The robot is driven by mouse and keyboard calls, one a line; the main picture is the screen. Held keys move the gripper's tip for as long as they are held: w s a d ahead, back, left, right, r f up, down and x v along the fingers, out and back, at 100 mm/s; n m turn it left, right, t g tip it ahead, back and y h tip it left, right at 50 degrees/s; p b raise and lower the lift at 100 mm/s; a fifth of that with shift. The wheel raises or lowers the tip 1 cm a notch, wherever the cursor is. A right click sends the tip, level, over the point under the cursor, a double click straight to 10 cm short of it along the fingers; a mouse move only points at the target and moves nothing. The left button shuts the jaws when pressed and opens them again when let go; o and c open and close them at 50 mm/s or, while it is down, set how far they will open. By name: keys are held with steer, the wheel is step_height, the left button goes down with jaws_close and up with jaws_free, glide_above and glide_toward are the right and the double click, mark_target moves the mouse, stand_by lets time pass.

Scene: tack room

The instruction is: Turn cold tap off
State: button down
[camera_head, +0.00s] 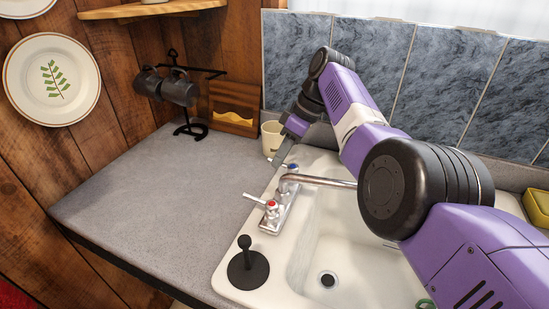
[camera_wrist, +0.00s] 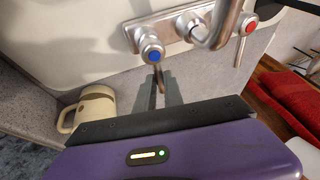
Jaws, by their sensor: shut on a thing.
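The cold tap (camera_wrist: 152,52) has a blue cap and a metal lever, which points down toward my gripper in the wrist view. In the head view the cold tap (camera_head: 293,167) shows only as a small blue cap beside my gripper (camera_head: 280,155). My gripper (camera_wrist: 163,88) is shut on the cold tap's lever, with the two dark fingers either side of it. The hot tap (camera_head: 271,208) has a red cap; it also shows in the wrist view (camera_wrist: 249,24). The spout (camera_head: 320,181) reaches over the sink. Its outlet is hidden by my arm, so I cannot tell whether water runs.
A cream mug (camera_wrist: 88,108) stands close beside my gripper, near the tiled wall. The white sink (camera_head: 240,285) has a black plunger-like thing (camera_head: 247,265) on its front left corner. A mug rack (camera_head: 188,100) stands at the back. The grey counter (camera_head: 140,190) is mostly clear.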

steer(key=c, duration=1.5)
jaws_free()
steer(key=shift+o, duration=0.2)
steer(key=shift+r, duration=0.1)
steer(key=v, duration=0.7)
steer(key=shift+r+b, duration=0.3)
steer(key=shift+b, duration=0.1)
steer(key=shift+d, duration=0.1)
